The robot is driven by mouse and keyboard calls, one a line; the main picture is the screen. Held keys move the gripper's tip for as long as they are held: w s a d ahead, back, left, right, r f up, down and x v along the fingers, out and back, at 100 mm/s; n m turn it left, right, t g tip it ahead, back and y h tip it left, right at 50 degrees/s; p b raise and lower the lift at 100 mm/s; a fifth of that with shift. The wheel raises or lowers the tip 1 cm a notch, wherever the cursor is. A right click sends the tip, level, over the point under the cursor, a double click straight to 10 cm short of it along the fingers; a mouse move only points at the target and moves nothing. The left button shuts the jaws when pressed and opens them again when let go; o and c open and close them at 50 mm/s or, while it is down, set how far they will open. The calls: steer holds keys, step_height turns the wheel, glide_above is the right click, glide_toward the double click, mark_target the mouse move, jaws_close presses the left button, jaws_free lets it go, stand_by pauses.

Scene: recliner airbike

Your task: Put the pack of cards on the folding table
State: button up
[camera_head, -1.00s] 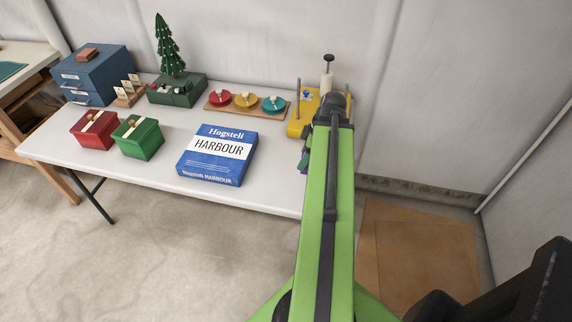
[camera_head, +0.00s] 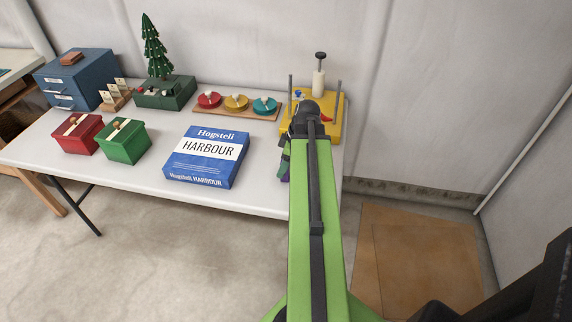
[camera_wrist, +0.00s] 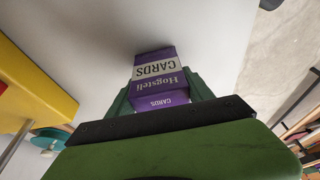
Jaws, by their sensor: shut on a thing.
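The pack of cards (camera_wrist: 157,75) is a purple and white box marked "Hogsteli CARDS" in the wrist view. My gripper (camera_wrist: 160,92) is shut on it, with a green finger on each side. The white folding table (camera_wrist: 95,30) shows behind the pack in the wrist view; I cannot tell whether the pack touches it. In the head view the folding table (camera_head: 262,190) stands ahead, and my green arm reaches over its right end. The arm hides most of the gripper and the pack there; only a small purple piece shows beside it.
On the table are a blue Harbour box (camera_head: 207,158), a red box (camera_head: 77,133), a green box (camera_head: 122,140), a tray of coloured dishes (camera_head: 236,104), a small tree (camera_head: 153,50) and a yellow stand (camera_head: 330,125). Bare tabletop lies between the Harbour box and my arm.

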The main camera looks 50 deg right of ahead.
steer(key=shift+f, duration=0.25)
steer(key=o, duration=1.5)
steer(key=shift+r, duration=0.1)
steer(key=p+v, duration=1.1)
steer(key=v, duration=0.1)
steer(key=shift+s+r+p, duration=0.1)
steer(key=shift+r+p, duration=0.1)
steer(key=shift+p, duration=0.15)
steer(key=shift+f, duration=0.1)
